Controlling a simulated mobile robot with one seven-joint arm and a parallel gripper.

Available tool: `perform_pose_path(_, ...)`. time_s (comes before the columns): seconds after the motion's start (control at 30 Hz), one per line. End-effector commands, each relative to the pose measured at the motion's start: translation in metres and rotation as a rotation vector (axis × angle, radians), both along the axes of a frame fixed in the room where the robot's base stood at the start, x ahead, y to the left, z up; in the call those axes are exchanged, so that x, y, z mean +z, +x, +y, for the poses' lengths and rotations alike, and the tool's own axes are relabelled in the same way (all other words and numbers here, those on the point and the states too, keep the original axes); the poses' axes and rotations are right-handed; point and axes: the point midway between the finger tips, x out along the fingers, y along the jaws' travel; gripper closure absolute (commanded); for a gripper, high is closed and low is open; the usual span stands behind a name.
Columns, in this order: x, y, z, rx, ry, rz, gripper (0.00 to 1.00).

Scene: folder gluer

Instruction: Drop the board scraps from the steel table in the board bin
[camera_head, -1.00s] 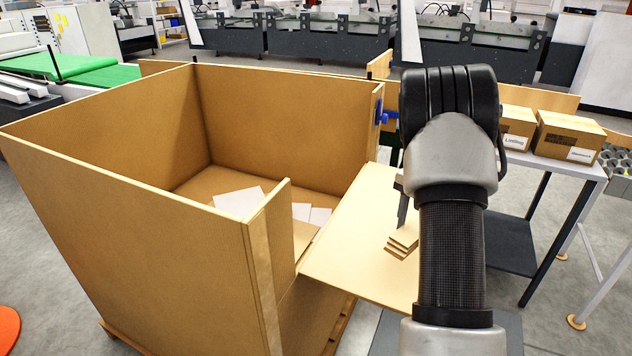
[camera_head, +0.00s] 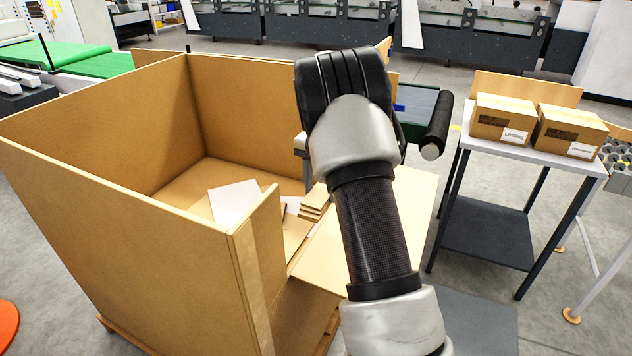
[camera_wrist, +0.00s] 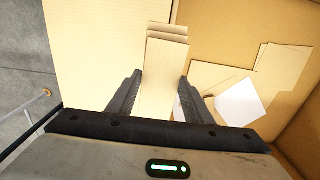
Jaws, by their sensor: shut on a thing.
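My gripper (camera_wrist: 158,95) is shut on a small stack of tan board scraps (camera_wrist: 165,60), which shows between its fingers in the wrist view. In the head view the same scraps (camera_head: 314,203) show just left of my arm, near the bin's opening, and my fingers are mostly hidden. The board bin (camera_head: 110,215) is a large open-topped tan box on the left with a lowered front section. White and tan pieces (camera_head: 235,202) lie on its floor; they also show in the wrist view (camera_wrist: 241,103). The steel table is not clearly identifiable.
A tan flap or panel (camera_head: 410,215) lies flat at the bin's right side, beneath my arm. A table (camera_head: 535,152) with two cartons (camera_head: 503,116) stands at the right. Grey floor is open between them. A green belt (camera_head: 95,72) is at the far left.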

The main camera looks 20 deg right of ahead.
Motion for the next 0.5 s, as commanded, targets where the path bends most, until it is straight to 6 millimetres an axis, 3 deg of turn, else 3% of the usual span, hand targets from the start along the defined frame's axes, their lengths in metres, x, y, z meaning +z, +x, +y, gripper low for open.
perform_pose_path(0.17, -0.002, 0.006, 0.006, 0.002, -0.001, 0.001, 0.75)
perform_pose_path(0.5, -0.01, 0.039, 0.039, 0.003, -0.001, 0.001, 0.75)
